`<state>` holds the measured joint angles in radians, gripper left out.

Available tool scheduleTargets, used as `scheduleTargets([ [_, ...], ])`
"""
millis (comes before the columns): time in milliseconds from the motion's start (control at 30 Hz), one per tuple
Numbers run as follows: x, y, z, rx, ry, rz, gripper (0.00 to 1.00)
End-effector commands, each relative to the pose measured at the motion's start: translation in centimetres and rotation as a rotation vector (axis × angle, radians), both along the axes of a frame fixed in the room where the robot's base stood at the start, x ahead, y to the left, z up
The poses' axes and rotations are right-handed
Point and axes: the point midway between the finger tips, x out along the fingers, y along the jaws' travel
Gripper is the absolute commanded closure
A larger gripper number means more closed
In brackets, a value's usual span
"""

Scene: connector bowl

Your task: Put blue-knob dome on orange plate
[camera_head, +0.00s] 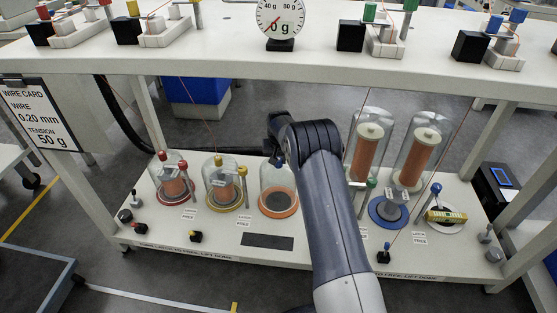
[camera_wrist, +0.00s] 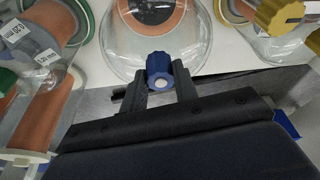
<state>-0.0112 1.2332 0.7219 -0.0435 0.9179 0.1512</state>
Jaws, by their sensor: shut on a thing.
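The clear dome (camera_head: 268,178) with a blue knob is at the middle of the low bench, over the orange plate (camera_head: 292,210). In the wrist view the dome's blue knob (camera_wrist: 160,68) sits between the two fingers of my gripper (camera_wrist: 161,84), which is shut on it. The dome (camera_wrist: 115,50) looks upright. The orange plate's ring shows through the glass, with a dark centre. I cannot tell whether the dome's rim touches the plate or hangs just above it. In the head view my arm hides most of my gripper.
A yellow-knob dome (camera_head: 211,172) and a red-knob dome (camera_head: 156,168) stand to the left. Two tall clear domes with copper spools (camera_head: 366,150) and a blue plate (camera_head: 378,214) are to the right.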

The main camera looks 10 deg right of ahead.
Motion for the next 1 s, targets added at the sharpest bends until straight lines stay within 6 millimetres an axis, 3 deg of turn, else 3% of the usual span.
scheduleTargets([
  [433, 0.04, 0.01, -1.05, 0.000, -0.002, 0.000, 1.00],
  [467, 0.00, 0.00, -1.13, 0.000, 0.000, 0.000, 0.70],
  [500, -0.01, 0.00, -1.13, 0.000, 0.000, 0.000, 0.67],
  [700, -0.01, 0.00, -1.12, 0.000, 0.000, 0.000, 0.51],
  [1000, 0.00, 0.00, -0.73, 0.000, 0.000, 0.000, 0.50],
])
